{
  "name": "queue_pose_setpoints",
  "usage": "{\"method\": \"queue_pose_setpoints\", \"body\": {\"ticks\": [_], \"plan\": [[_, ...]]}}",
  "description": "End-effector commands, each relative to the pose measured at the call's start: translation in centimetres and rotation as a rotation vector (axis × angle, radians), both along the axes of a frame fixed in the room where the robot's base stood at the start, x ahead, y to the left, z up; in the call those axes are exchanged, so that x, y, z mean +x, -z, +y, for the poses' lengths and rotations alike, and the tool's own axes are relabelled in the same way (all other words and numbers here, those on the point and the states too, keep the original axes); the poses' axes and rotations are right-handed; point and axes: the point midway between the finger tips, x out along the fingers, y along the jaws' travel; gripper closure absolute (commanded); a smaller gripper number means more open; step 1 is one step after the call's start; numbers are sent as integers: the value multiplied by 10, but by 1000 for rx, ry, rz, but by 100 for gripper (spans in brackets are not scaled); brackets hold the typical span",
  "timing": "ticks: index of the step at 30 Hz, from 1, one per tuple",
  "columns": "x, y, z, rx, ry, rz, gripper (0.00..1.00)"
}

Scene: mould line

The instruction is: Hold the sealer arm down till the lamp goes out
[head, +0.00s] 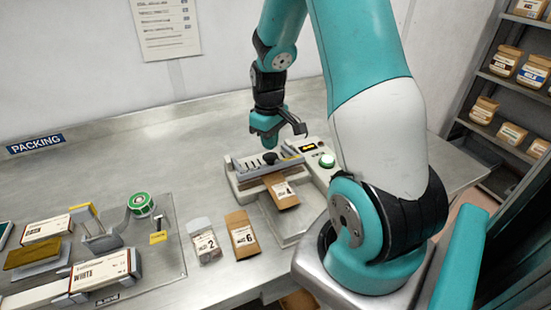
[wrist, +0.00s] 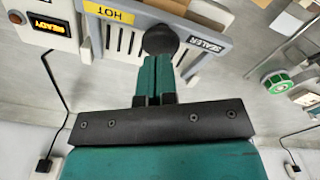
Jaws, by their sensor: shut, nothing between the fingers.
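The sealer (head: 255,182) stands on the bench in the head view, with a brown pouch (head: 284,194) at its front. Its grey arm (wrist: 205,38) carries a yellow HOT label and a round black knob (wrist: 160,40). My gripper (head: 269,147) is shut and empty, pointing down just above the knob; in the wrist view its fingertips (wrist: 157,60) are at the knob, but I cannot tell whether they touch. A display (wrist: 50,38) glows orange and reads READY. A small round brownish-orange lamp (wrist: 15,18) sits beside it; whether it is lit is unclear. A green button (head: 327,161) also shows.
A clear pouch (head: 205,243) and a brown pouch (head: 242,236) lie left of the sealer. A mat with boxes and a green tape roll (head: 141,203) is further left. Shelves with jars (head: 503,64) stand at the right. The bench behind the sealer is clear.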

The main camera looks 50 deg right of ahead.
Motion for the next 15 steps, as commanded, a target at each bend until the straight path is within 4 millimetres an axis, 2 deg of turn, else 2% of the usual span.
{"method": "queue_pose_setpoints", "body": {"ticks": [15], "plan": [[0, 18, 0, 0, 0, 0, 100]]}}
